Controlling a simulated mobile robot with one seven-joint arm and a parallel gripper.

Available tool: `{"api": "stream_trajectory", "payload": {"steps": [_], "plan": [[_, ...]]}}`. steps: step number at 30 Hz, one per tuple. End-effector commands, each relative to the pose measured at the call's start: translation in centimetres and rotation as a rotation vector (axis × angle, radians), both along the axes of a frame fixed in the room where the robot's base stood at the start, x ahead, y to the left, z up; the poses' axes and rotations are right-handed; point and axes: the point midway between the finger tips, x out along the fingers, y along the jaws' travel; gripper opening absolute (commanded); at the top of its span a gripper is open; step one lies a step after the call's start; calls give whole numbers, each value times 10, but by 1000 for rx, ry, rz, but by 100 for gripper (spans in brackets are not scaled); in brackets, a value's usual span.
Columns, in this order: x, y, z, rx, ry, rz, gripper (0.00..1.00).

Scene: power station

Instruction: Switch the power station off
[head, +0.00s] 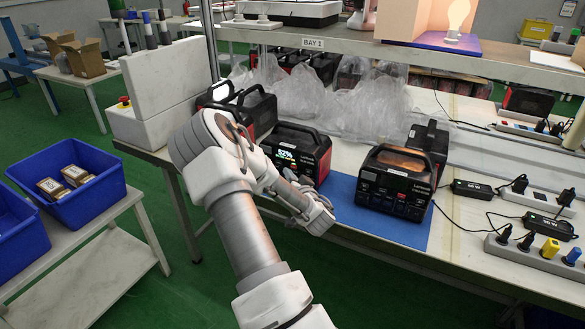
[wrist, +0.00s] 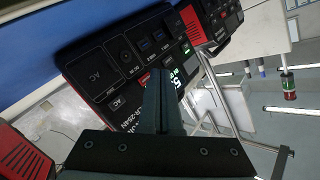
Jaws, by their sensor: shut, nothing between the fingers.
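In the wrist view the front panel of a power station (wrist: 115,62) is close, with sockets, ports and a lit, partly covered display. My gripper (wrist: 156,78) is shut and empty, its fingers in front of this panel near the display. Whether the fingertips touch the panel cannot be told. The fingers hide part of the panel. A second power station (head: 398,182) with no lit display visible stands right on the blue mat (head: 345,213).
More power stations (head: 258,110) and clear plastic bags (head: 300,95) stand behind, under a shelf (head: 450,55). Cables and a power strip (head: 535,258) lie on the right. Blue bins (head: 95,195) stand on a side table at left.

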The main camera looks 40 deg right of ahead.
Motion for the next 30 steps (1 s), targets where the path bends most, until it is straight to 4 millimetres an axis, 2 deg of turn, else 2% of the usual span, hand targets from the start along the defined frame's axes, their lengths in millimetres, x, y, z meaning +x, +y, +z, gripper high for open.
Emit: {"api": "stream_trajectory", "payload": {"steps": [9, 30], "plan": [[3, -8, 0, 0, -2, -1, 0], [5, -12, 0, 0, 0, 0, 0]]}}
